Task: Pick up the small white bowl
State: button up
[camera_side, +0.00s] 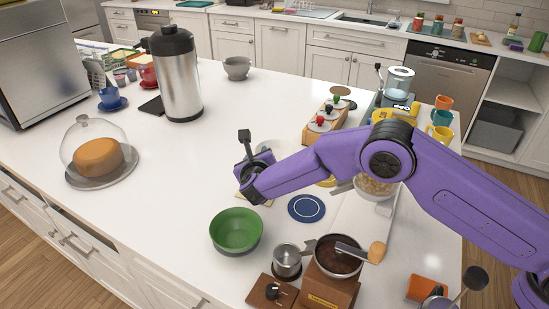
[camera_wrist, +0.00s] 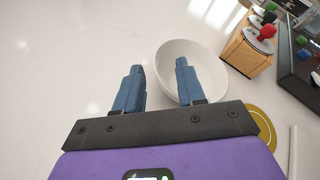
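The small white bowl (camera_wrist: 207,55) stands upright on the white counter in the wrist view and looks empty. In the side view the bowl (camera_side: 271,146) shows only in part, behind my purple arm. My gripper (camera_wrist: 159,67) is open with nothing held. Its right blue finger overlaps the left part of the bowl's opening in the wrist view, and its left finger is over bare counter left of the bowl. The bowl's left rim lies between the fingers in that picture. In the side view my gripper (camera_side: 245,150) is near the bowl. I cannot tell whether they touch.
A wooden rack with coloured knobs (camera_wrist: 249,51) stands close right of the bowl. A green bowl (camera_side: 237,230), a dark blue coaster (camera_side: 306,208) and a wooden grinder (camera_side: 331,285) are nearer the front. A steel flask (camera_side: 178,82) stands at the back left. Counter left of my gripper is clear.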

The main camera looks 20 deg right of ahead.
aim_at(257, 151)
jog(key=shift+x, duration=1.6)
jog(key=shift+a, duration=0.1)
grip_shut()
